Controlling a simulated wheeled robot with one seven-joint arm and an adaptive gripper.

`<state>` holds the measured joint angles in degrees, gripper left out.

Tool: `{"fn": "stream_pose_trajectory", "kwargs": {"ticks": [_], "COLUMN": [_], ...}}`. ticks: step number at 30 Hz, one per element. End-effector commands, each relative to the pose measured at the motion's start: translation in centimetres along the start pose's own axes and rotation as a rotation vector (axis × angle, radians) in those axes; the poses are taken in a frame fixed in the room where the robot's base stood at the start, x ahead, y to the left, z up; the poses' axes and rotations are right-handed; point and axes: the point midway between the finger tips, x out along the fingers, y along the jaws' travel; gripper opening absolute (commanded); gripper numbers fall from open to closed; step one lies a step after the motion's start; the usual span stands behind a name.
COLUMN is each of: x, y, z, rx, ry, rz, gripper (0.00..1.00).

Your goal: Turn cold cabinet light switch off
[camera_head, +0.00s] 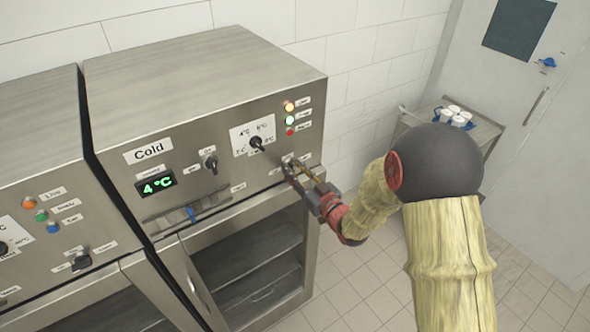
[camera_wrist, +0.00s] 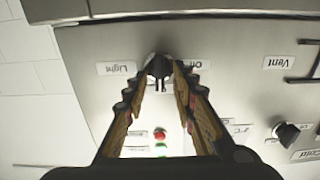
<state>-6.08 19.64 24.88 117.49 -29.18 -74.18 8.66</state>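The cold cabinet (camera_head: 110,119) is the steel cabinet in the middle of the head view, with a "Cold" label and a green 4 °C display (camera_head: 156,185). Its light switch is a small dark rotary knob, seen upside down in the wrist view (camera_wrist: 158,66) between a "Light" label (camera_wrist: 117,69) and another label, partly hidden. My gripper (camera_wrist: 163,80) has one fingertip on each side of the knob, very close to it. I cannot tell whether both fingers touch it. In the head view my gripper (camera_head: 300,172) is at the panel's lower right and hides most of the switch.
A second dark knob (camera_head: 209,163), a temperature dial (camera_head: 257,143) and indicator lamps (camera_head: 289,120) share the panel. The cabinet's glass door (camera_head: 250,262) is below. Another cabinet (camera_head: 42,130) adjoins on the left. A cart (camera_head: 484,130) with white cups stands back right.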

Motion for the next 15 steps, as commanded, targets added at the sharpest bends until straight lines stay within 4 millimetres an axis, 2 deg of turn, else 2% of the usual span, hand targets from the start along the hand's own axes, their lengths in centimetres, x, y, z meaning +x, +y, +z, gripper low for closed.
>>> {"fn": "stream_pose_trajectory", "kwargs": {"ticks": [13, 15], "x": [-0.03, -0.03], "y": [0.01, 0.02], "z": [-0.01, -0.01], "rx": [0.0, 0.0], "ry": [0.0, 0.0], "rz": [0.0, 0.0], "gripper": [0.0, 0.0]}}
